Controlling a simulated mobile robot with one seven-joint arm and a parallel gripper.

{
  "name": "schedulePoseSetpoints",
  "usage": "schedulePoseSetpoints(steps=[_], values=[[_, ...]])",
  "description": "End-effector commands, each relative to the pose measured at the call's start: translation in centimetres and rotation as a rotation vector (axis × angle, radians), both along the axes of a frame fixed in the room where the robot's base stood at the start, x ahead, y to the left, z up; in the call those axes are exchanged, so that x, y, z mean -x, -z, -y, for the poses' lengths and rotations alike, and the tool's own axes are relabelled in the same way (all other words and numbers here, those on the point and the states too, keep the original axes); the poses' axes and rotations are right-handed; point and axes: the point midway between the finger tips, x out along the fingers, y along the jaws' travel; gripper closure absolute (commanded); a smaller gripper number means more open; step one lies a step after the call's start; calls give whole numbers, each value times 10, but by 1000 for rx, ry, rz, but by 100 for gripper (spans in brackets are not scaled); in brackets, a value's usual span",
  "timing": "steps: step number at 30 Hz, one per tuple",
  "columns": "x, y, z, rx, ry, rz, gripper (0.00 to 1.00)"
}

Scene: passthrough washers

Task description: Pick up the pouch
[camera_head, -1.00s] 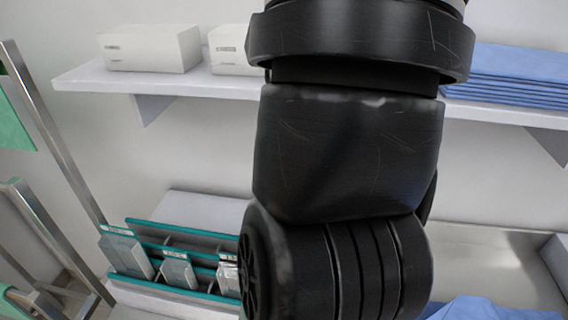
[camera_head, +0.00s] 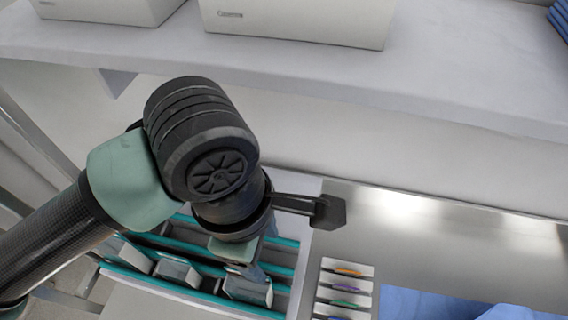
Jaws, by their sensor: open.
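A rack (camera_head: 175,290) with teal rails stands at the lower left and holds several grey-white pouches in its slots. One pouch (camera_head: 247,288) sits in the right part of the rack, another (camera_head: 178,270) to its left, and a third (camera_head: 136,256) further left. My gripper (camera_head: 252,268) points down over the right part of the rack, just above and behind the right pouch. Its fingers are small and partly hidden by my wrist. They are open, and I see nothing held. I cannot tell whether they touch the pouch.
A white shelf (camera_head: 440,85) with white boxes (camera_head: 300,20) runs above my arm. Right of the rack is a small holder (camera_head: 343,290) with coloured strips, then blue cloth (camera_head: 430,303) on a metal surface (camera_head: 400,212). Metal rails stand at the far left.

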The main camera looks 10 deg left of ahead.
Motion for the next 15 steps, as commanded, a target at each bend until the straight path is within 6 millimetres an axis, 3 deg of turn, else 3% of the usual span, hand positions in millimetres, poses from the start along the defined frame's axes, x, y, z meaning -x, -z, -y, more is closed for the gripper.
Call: schedulePoseSetpoints(steps=[1, 4, 15], values=[[6, 5, -16, -51, -12, -23, 36], [12, 13, -30, -100, -18, -48, 36], [14, 72, -31, -101, -21, -52, 36]])
